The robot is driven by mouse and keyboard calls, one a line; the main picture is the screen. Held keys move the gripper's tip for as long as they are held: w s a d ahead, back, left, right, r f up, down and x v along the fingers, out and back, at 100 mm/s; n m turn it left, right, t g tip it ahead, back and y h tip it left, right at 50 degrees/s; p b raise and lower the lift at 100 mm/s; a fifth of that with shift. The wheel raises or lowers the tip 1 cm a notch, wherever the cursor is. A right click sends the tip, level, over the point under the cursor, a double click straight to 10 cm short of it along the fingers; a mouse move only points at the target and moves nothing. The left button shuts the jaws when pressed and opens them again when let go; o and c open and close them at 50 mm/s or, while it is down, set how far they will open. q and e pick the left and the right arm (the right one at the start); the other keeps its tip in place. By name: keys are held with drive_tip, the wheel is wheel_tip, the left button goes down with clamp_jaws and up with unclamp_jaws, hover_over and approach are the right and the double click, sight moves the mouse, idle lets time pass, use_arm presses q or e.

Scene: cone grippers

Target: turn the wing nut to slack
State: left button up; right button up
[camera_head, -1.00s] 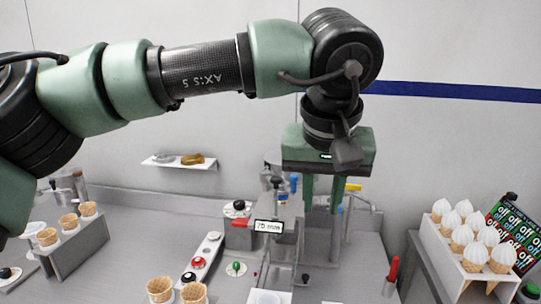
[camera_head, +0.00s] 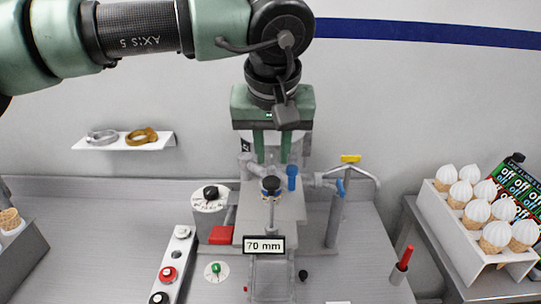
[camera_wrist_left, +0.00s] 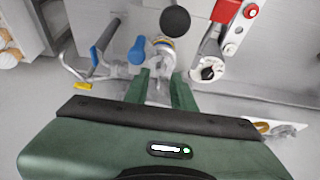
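My left gripper (camera_head: 272,160) comes down from above over the grey machine (camera_head: 255,203), behind its black round knob (camera_head: 271,184). Its two green fingers are apart. In the left wrist view the fingertips (camera_wrist_left: 160,78) point at the machine's metal fittings. A small grey metal part, which may be the wing nut (camera_wrist_left: 157,90), shows between the fingers with gaps beside it. I cannot tell whether it touches a finger. In the head view the fingers and knob hide this spot. My right gripper is not in view.
Blue-handled valve (camera_head: 292,177) and a pipe with a yellow handle (camera_head: 350,159) stand close to the right. A "70 mm" sign (camera_head: 264,245) is in front. A button strip (camera_head: 172,267) lies left, a cone rack (camera_head: 470,235) right, a wall shelf (camera_head: 125,142) at back left.

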sight(271, 169)
use_arm(q)
drive_tip(key=x, duration=0.3)
drive_tip(key=shift+w+a+f, duration=0.1)
drive_tip(key=shift+w+f, duration=0.15)
drive_tip(key=shift+w, duration=0.05)
drive_tip(key=shift+s, duration=0.1)
clamp_jaws()
